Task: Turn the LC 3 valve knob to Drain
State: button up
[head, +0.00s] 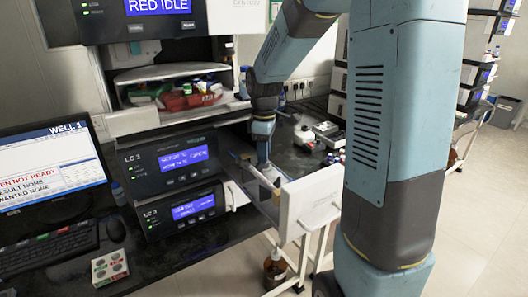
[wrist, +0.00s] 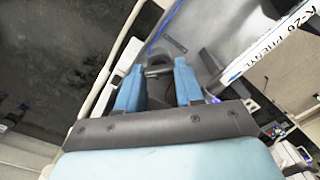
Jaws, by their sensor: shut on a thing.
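The LC 3 unit (head: 178,160) is a dark box with a blue lit display, left of centre in the head view. An open, pale-fronted drawer (head: 312,203) sticks out from its right side. My gripper (head: 266,172) reaches down into this drawer. In the wrist view its two blue fingers (wrist: 158,78) stand apart, one on each side of a small dark grey valve knob (wrist: 158,71), and are shut on it. The knob is hidden in the head view. Its markings, including Drain, and its pointing direction cannot be read.
A white column with a black "K-26 PHENYL" label (wrist: 284,42) lies close to the right of my gripper. The drawer walls surround it. A second LC 3 display (head: 192,207) sits below. A monitor (head: 50,165) and a vial rack (head: 109,267) stand left.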

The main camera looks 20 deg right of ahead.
dwell(0.3)
jog(key=o, duration=1)
jog(key=shift+o, duration=0.2)
notch_tip(320, 180, up, 14)
jog(key=shift+f, duration=0.15)
jog(key=s+d+m+t, duration=0.2)
jog(key=s+m+t, duration=0.3)
jog(key=s+m, duration=0.7)
jog(key=s, duration=1.1)
jog(key=shift+t, duration=0.3)
